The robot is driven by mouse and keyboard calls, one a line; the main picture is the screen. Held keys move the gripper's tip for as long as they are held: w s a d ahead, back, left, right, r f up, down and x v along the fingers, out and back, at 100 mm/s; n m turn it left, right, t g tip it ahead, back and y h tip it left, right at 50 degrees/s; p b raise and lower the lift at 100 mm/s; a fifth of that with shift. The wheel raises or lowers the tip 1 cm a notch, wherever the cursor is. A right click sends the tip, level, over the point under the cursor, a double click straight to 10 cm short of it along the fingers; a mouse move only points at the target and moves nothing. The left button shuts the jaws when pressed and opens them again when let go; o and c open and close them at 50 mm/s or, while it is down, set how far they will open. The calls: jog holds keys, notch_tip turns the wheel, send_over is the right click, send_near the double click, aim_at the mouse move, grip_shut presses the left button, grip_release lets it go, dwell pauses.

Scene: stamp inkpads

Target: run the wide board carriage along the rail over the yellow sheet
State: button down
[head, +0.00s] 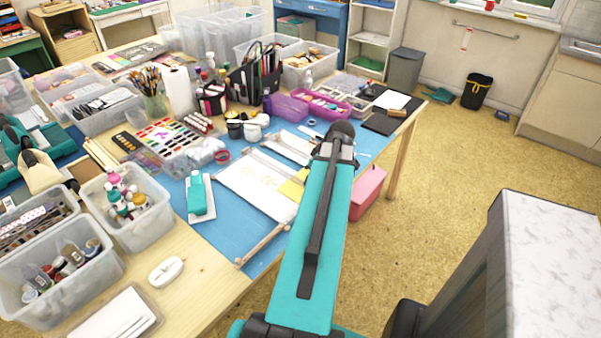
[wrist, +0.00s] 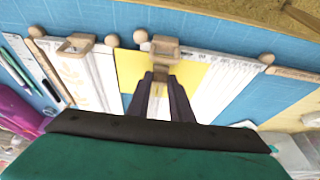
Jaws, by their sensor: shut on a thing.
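In the wrist view, my gripper (wrist: 160,80) is shut on the pale wooden block handle (wrist: 165,50) of a carriage. This handle stands over the yellow sheet (wrist: 129,70), which shows on both sides of my fingers. A second, lower wooden handle (wrist: 76,45) stands to the left, near a white sheet with faint orange marks (wrist: 95,75). In the head view, the yellow sheet (head: 291,189) shows in part beside my arm, right of the marked white sheet (head: 250,180). My arm hides my fingers and the held handle there. I cannot tell the full width of the held carriage.
Round wooden knobs (wrist: 140,36) line the far edge of the boards. The blue mat (head: 232,226) lies under the boards. The table's front edge is close to my arm.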

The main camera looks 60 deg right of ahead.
jog(key=shift+s+a, duration=0.15)
jog(key=shift+s, duration=0.65)
jog(key=c, duration=1.6)
grip_release()
jog(key=shift+o, duration=0.2)
jog(key=shift+r, duration=0.2)
jog(key=b+v, duration=0.1)
jog(key=v, duration=1.2)
jog(key=shift+r+b, duration=0.2)
jog(key=shift+b, duration=0.15)
jog(key=shift+s, duration=0.1)
